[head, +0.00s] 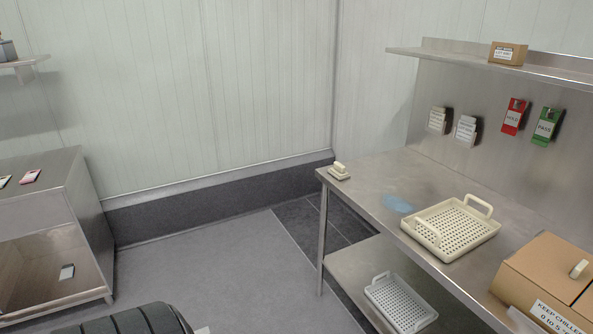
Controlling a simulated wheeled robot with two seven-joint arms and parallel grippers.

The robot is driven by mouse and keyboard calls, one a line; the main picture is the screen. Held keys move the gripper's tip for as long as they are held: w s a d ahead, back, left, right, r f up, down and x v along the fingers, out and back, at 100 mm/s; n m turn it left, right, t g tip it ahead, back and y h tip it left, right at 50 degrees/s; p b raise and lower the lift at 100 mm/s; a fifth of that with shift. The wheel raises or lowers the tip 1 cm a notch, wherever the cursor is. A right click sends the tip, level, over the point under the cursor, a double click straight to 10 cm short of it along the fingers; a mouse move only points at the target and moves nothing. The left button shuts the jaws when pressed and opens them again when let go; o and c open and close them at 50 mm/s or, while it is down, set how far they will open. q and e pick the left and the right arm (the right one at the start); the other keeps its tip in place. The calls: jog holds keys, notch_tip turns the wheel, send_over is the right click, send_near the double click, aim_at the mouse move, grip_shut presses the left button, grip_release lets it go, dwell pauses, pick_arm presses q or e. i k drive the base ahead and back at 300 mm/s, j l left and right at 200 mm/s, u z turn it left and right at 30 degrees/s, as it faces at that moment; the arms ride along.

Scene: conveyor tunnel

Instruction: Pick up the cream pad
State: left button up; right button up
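Several tag pads hang on the steel back panel at the right. The leftmost is a cream pad (437,120) with small print. Beside it hangs a paler, whitish pad (466,131). A small cream block with a raised grip (339,172) sits on the far left corner of the steel table. I cannot tell from the picture alone which of these the name cream pad means.
The steel table (368,187) carries a cream perforated tray (445,247) and a cardboard box (535,275). Red (513,117) and green (546,126) tags hang right of the pads. A shelf (470,63) overhangs them. Another tray (400,302) lies below. Floor at centre is clear.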

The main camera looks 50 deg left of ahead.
aim_at(339, 169)
jog(key=u, duration=1.3)
jog(key=i, duration=0.1)
